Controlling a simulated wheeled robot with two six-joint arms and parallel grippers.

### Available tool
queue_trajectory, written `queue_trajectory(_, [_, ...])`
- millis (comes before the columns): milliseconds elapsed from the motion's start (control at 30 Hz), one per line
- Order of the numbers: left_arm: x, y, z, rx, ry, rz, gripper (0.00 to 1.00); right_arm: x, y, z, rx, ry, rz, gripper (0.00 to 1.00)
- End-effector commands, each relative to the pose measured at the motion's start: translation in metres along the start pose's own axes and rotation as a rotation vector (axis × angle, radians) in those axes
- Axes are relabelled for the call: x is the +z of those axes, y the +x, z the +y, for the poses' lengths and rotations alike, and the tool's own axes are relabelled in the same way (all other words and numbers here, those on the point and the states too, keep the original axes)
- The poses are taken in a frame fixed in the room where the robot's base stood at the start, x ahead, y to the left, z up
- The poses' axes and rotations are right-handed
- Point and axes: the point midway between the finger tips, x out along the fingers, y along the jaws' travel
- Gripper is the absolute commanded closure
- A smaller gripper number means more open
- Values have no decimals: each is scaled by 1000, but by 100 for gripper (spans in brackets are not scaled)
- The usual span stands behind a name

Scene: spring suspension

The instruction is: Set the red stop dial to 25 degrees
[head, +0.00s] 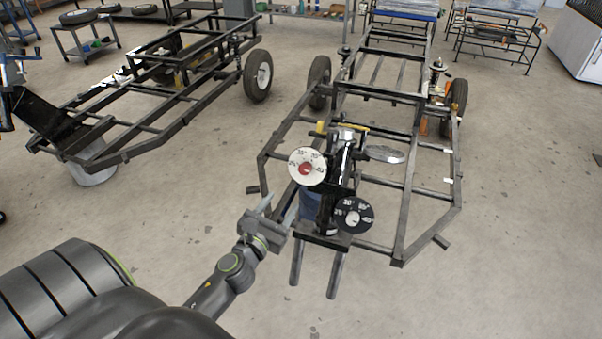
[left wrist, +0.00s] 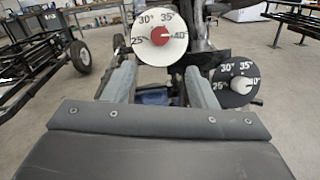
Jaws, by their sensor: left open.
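The red stop dial shows in the head view as a white disc with a red knob (head: 306,168) at its middle. It also shows in the left wrist view (left wrist: 160,36), with marks from 25 to 40 degrees. Its pointer seems to lie toward the 40 mark, but is too small to be sure. My left gripper (head: 281,193) is open and empty, below and left of the dial in the head view. In the left wrist view its two fingers (left wrist: 160,68) stand apart just below the dial, not touching it. My right gripper is not in view.
A black dial (head: 354,215) with similar marks sits lower right of the white one, on the same dark stand. A black tube chassis (head: 403,210) with wheels stands behind. Another chassis (head: 110,150) is at the left. The floor at front right is clear.

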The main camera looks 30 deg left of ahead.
Motion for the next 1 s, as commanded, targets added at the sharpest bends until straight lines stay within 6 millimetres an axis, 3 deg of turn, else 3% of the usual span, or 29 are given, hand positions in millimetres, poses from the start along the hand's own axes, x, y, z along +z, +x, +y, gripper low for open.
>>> queue_trajectory(500, [0, 100, 0, 0, -1, -1, 48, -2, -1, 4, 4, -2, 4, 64])
queue_trajectory(700, [-1, 121, 0, 0, -2, 0, 48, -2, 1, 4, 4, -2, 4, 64])
queue_trajectory(1000, [-1, 127, 0, 0, -2, 1, 48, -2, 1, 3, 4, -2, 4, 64])
